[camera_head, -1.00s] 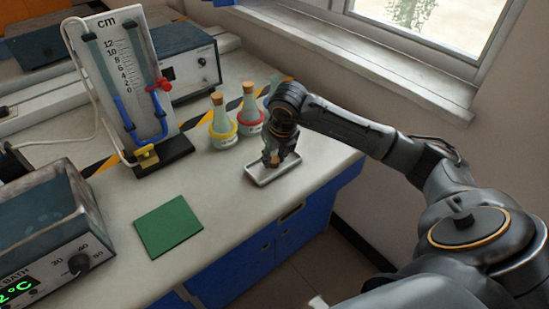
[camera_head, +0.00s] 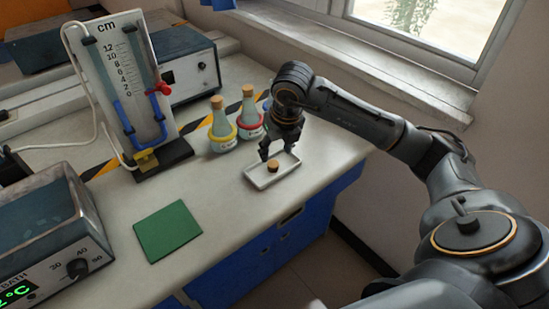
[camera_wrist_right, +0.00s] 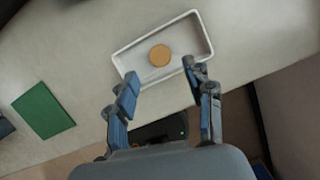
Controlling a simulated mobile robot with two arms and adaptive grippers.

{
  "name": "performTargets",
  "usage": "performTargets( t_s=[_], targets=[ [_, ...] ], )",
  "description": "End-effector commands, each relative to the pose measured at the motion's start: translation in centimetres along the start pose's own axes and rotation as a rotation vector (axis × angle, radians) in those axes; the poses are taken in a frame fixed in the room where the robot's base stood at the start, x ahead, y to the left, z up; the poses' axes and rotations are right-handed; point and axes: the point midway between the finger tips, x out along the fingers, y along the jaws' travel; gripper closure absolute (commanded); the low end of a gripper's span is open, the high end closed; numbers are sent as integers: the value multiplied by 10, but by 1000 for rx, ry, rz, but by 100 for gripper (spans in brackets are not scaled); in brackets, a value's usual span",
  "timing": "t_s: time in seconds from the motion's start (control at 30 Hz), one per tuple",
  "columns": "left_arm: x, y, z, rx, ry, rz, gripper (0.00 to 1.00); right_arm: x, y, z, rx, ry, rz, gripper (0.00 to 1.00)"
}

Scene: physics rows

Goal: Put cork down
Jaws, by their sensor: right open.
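A tan cork (camera_head: 273,166) stands in the shallow white tray (camera_head: 259,183) near the right part of the bench. In the right wrist view the cork (camera_wrist_right: 160,55) shows as a round disc inside the tray (camera_wrist_right: 127,66), clear of the tray walls. My right gripper (camera_head: 278,154) is open and empty just above the tray, with its fingers apart from the cork. In the right wrist view my right gripper's fingers (camera_wrist_right: 162,84) are spread wide, with nothing between them. My left gripper is not in view.
Conical flasks with corks, one with a yellow collar (camera_head: 222,135) and one with a red collar (camera_head: 249,122), stand just behind the tray. A green mat (camera_head: 167,230) lies left of it. A manometer (camera_head: 125,80) and a water bath (camera_head: 45,225) stand further left.

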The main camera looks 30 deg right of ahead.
Motion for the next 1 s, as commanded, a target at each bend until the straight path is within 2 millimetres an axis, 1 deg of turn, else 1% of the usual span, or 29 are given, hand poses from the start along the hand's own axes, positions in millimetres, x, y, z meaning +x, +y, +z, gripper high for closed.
performTargets(
  t_s=[0.03,0.1,0.2,0.33,0.5,1.0],
  targets=[
    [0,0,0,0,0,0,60,-12,0,1,-1,-4,0,48],
    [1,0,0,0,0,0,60,-26,0,1,-1,-3,0,48],
    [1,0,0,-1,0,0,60,-43,0,1,0,-3,0,48],
    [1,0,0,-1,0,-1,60,-57,0,0,0,-1,1,48],
    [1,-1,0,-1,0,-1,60,-63,0,0,0,1,-1,48],
    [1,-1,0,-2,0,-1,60,-62,0,0,0,1,0,48]
  ],
)
